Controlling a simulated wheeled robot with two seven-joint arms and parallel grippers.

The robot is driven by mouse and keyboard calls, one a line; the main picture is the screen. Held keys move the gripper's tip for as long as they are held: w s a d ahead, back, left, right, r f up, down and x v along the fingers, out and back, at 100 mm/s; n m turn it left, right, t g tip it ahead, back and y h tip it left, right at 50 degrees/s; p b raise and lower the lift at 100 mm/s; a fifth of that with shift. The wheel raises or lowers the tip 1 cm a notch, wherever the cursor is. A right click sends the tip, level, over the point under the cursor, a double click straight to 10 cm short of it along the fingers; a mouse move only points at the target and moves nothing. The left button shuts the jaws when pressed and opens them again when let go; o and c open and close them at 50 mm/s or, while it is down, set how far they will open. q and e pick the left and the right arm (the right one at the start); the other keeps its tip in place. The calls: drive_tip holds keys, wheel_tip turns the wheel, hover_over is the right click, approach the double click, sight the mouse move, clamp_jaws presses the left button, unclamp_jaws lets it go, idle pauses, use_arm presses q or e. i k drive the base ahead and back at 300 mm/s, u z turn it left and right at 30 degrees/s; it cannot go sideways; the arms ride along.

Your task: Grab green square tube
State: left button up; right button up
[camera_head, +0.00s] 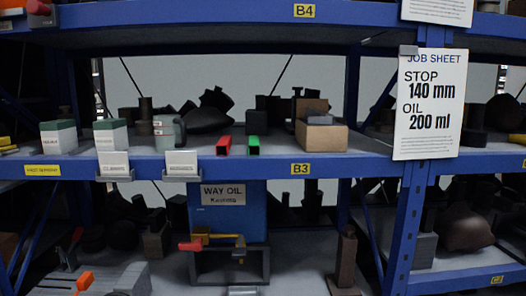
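The green square tube (253,145) lies on the middle blue shelf (330,167), its open end facing me at the front edge. A red square tube (224,145) lies to its left, apart from it and pointing the same way. Neither of my grippers is in view, and nothing touches the green tube.
A grey-green mug (165,131) and white-green boxes (110,135) stand left of the tubes. A cardboard box (321,135) stands to the right. Dark parts (208,112) sit behind. The upper shelf (230,22) overhangs. A blue oil container (229,215) is below.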

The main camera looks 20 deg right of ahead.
sight(254, 146)
drive_tip(key=u, duration=0.85)
drive_tip(key=i, duration=0.7)
drive_tip(key=z, duration=1.5)
